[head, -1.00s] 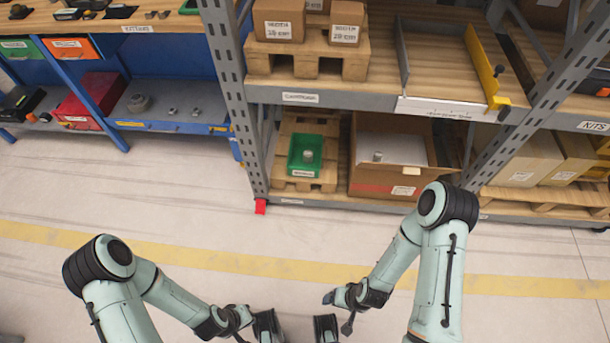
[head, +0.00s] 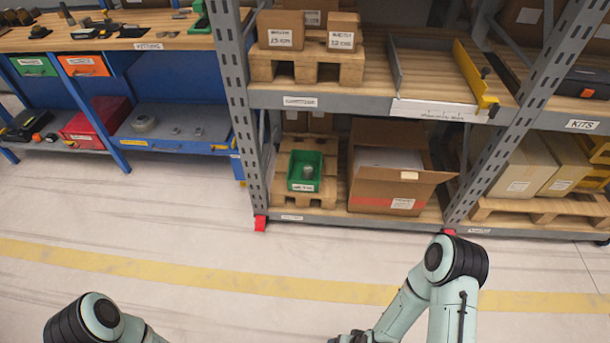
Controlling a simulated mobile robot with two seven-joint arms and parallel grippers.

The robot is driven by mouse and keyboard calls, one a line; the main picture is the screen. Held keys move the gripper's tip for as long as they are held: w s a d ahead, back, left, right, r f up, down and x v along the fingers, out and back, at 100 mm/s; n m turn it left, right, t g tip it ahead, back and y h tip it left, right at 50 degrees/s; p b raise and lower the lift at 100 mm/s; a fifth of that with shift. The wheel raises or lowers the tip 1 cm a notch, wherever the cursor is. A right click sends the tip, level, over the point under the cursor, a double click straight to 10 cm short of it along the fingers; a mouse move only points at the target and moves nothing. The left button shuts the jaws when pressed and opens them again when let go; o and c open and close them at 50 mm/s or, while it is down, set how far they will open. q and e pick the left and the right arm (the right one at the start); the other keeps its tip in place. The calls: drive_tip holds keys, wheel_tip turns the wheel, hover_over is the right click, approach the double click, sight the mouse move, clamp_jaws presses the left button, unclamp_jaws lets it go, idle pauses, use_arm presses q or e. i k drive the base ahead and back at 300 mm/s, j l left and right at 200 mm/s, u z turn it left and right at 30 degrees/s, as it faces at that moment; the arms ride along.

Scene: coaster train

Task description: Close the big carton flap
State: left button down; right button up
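The big open cardboard carton (head: 375,196) stands on the lower shelf, its front wall facing me. One flap (head: 432,176) sticks out along its front and right side, with a small pale label on it. Another flap (head: 388,130) stands up at the back. Something pale grey (head: 390,158) shows inside the carton.
A green bin (head: 304,186) holding a metal part stands on a pallet left of the carton. A rack post (head: 478,165) rises on its right. The upper shelf (head: 375,103) overhangs the carton. The floor (head: 200,220) in front is clear.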

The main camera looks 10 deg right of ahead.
sight(433, 177)
drive_tip(key=z, duration=1.25)
